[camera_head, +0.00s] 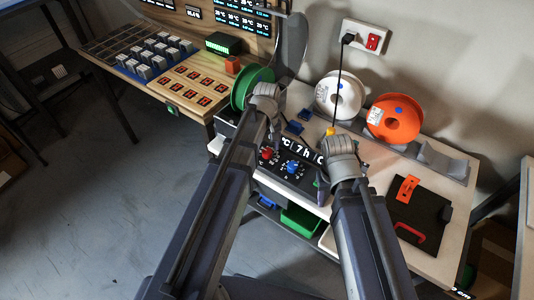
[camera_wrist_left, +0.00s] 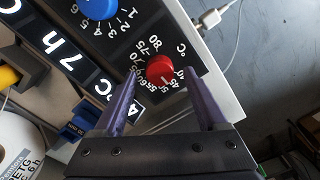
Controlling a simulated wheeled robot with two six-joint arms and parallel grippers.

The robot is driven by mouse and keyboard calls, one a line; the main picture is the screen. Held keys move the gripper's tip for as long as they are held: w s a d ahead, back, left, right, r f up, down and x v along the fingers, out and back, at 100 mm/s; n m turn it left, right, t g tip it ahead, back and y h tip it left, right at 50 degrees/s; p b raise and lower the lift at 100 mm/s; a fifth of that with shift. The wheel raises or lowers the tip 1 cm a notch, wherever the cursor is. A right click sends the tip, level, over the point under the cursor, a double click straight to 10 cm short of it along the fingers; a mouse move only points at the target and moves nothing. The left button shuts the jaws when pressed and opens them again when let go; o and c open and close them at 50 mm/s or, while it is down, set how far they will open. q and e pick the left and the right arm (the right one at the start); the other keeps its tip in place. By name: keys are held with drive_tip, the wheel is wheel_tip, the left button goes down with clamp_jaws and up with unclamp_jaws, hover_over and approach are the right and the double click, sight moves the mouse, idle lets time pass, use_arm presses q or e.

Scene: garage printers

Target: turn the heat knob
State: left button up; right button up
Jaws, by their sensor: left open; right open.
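The red heat knob (camera_wrist_left: 160,69) sits on a black dial plate with numbers and a °C mark in the left wrist view. It also shows in the head view (camera_head: 267,154) on the front panel of the dryer box. A blue knob (camera_head: 292,167) is beside it; in the left wrist view it (camera_wrist_left: 97,8) is at the top. My left gripper (camera_wrist_left: 160,88) is open, its two purple fingers on either side of the red knob's lower part; contact cannot be told. My right gripper (camera_head: 325,182) is open, near the right end of the panel.
A white spool (camera_head: 325,97) and an orange spool (camera_head: 377,126) stand behind. A green bin (camera_head: 301,221) is below the panel. A cable hangs from the wall socket (camera_head: 364,37).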

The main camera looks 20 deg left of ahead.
use_arm(q)
drive_tip(key=shift+f, duration=0.35)
clamp_jaws()
idle(0.4)
